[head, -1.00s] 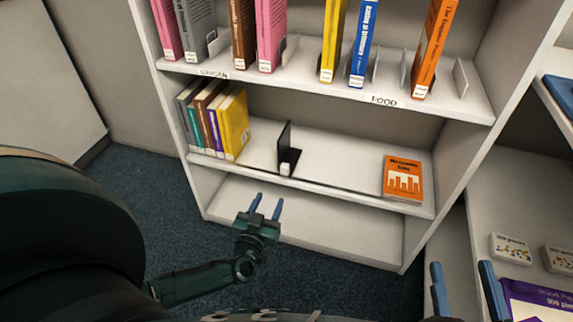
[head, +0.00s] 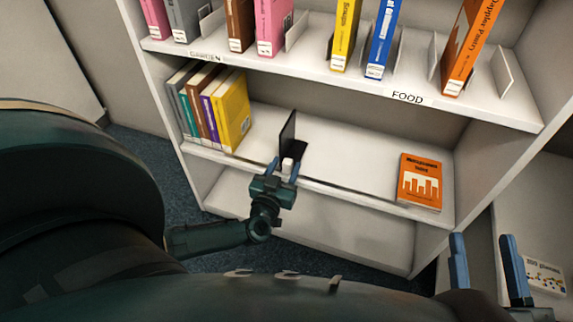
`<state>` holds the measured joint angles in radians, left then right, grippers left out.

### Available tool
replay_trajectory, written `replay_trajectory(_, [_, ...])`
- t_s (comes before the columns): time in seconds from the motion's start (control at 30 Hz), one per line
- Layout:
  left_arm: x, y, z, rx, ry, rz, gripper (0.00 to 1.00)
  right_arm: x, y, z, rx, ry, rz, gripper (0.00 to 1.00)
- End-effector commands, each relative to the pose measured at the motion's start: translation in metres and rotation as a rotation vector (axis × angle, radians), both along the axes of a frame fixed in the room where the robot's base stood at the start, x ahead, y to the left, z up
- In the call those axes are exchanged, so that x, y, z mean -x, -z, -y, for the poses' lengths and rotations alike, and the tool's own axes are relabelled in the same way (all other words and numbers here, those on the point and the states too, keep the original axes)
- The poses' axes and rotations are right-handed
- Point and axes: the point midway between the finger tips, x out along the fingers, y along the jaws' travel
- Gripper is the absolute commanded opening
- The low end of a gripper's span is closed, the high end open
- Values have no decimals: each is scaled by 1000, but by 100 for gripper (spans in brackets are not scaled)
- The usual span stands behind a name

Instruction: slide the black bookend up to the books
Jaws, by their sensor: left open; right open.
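The black bookend (head: 287,137) stands upright on the middle shelf, with its flat foot reaching to the right and a small white block at its front. The row of books (head: 217,112) stands at the left end of that shelf, apart from the bookend, with a clear gap between. My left gripper (head: 285,170) is open at the shelf's front edge, its blue fingers on either side of the white block; I cannot tell whether they touch it. My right gripper (head: 488,270) is open and empty at the lower right.
An orange book (head: 420,182) lies at the right of the middle shelf (head: 345,160). The upper shelf (head: 300,70) carries several upright books and grey dividers. A white box (head: 545,275) shows at the lower right.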

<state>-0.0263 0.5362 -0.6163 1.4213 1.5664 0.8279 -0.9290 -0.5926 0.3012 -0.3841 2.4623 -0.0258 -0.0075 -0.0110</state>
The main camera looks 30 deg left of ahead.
Motion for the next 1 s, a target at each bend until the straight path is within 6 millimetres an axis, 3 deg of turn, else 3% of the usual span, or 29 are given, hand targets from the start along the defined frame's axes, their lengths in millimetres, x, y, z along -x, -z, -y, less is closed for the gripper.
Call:
replay_trajectory(0.2, [0,0,0,0,0,0,45,1,-5,-1,-2,-6,10,49])
replay_trajectory(0.77, [0,0,0,0,0,0,0,2,2,-1,7,-8,-3,49])
replay_trajectory(1.0, [0,0,0,0,0,0,0,1,2,-1,3,-5,-4,49])
